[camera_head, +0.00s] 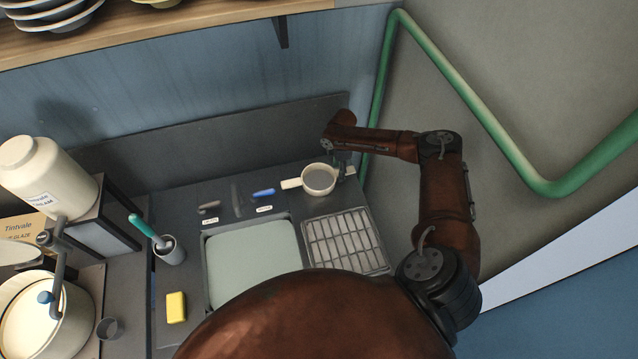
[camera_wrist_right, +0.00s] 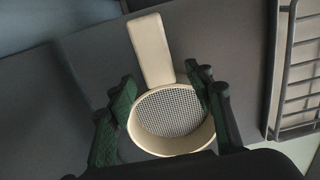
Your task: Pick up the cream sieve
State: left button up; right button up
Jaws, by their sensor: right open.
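The cream sieve (camera_head: 318,179) lies on the dark grey counter near the back wall, its flat handle pointing left in the head view. In the right wrist view the sieve (camera_wrist_right: 172,112) shows its round cream rim, grey mesh and handle pointing up. My right gripper (camera_head: 344,163) is at the sieve's right side. In the right wrist view its dark green fingers (camera_wrist_right: 160,86) are open, one on each side of the sieve's round bowl. I cannot tell whether they touch the rim. My left gripper is not in view.
A wire rack (camera_head: 345,240) stands just in front of the sieve, beside a pale green tray (camera_head: 252,262). Small tools, including a blue one (camera_head: 264,193), lie to its left. A green pipe (camera_head: 375,105) runs along the wall at right. A wooden shelf (camera_head: 190,27) hangs above.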

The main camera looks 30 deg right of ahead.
jog(key=shift+f, duration=0.2)
jog(key=shift+c, duration=0.3)
jog(key=c, duration=1.2)
